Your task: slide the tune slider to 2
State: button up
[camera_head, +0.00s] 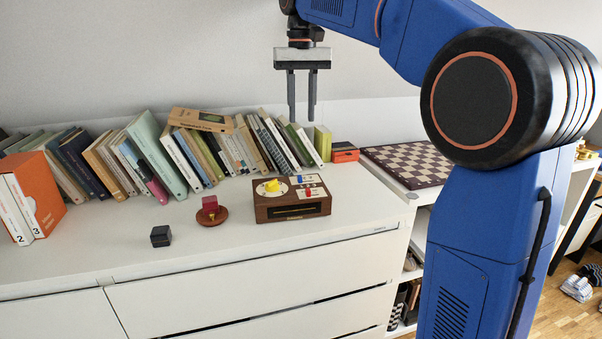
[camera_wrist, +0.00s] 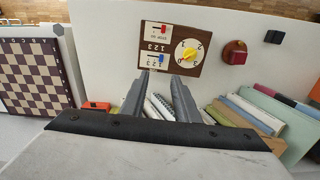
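A wooden control box (camera_head: 292,200) stands on the white dresser top; it also shows in the wrist view (camera_wrist: 172,71). Its top carries a yellow knob (camera_head: 272,186) on a round white dial, a blue slider (camera_head: 305,179) and a red slider (camera_head: 308,193).
A red block on a round wooden base (camera_head: 211,211) and a dark cube (camera_head: 160,236) stand left of the box. Books (camera_head: 160,155) line the wall behind. An orange-and-black box (camera_head: 345,152) and a chessboard (camera_head: 408,164) lie to the right. The dresser front is clear.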

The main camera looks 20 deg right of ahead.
aim_at(300, 176)
jog(key=f, duration=1.7)
jog(key=shift+w+a, duration=0.2)
jog(key=shift+w, duration=0.15)
grip_shut()
